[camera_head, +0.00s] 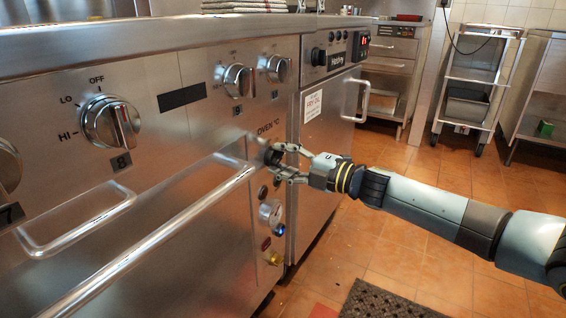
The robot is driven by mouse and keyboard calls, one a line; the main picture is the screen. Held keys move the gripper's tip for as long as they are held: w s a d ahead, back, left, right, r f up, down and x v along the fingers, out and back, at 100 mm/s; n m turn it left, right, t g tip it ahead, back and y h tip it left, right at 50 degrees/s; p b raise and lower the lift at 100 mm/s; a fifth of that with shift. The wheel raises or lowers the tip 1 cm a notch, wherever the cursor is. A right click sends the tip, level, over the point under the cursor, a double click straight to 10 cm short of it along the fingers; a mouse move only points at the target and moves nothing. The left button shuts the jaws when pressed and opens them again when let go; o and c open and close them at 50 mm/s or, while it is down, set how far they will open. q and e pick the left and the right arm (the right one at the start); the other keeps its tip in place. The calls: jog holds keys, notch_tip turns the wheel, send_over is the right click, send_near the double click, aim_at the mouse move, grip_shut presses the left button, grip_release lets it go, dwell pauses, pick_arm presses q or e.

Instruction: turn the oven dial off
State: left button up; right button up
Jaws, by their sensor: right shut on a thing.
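The oven dial (272,155) is a dark knob beside the "OVEN °C" label on the steel range front (215,105). My right gripper (281,164) reaches in from the right with its fingers around the dial, shut on it. The fingers hide part of the dial, so its setting cannot be read. My left gripper is not in view.
Several burner knobs, such as the large one (111,122) marked OFF, LO and HI, line the panel. A long oven handle (165,238) sticks out below. A fryer (331,100) adjoins on the right. The tiled floor (400,235) has free room.

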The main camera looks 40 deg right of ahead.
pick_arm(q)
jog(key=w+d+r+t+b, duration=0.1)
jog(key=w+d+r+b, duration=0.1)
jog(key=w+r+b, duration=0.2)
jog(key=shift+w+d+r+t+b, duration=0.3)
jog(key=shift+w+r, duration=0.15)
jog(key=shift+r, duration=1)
pick_arm(e)
jog(key=shift+s+f+n, duration=0.1)
jog(key=shift+n, duration=6.4)
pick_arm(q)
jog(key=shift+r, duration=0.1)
pick_arm(e)
jog(key=o, duration=1.1)
jog(key=shift+o, duration=0.2)
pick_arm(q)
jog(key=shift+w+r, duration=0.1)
pick_arm(e)
jog(key=v, duration=1.2)
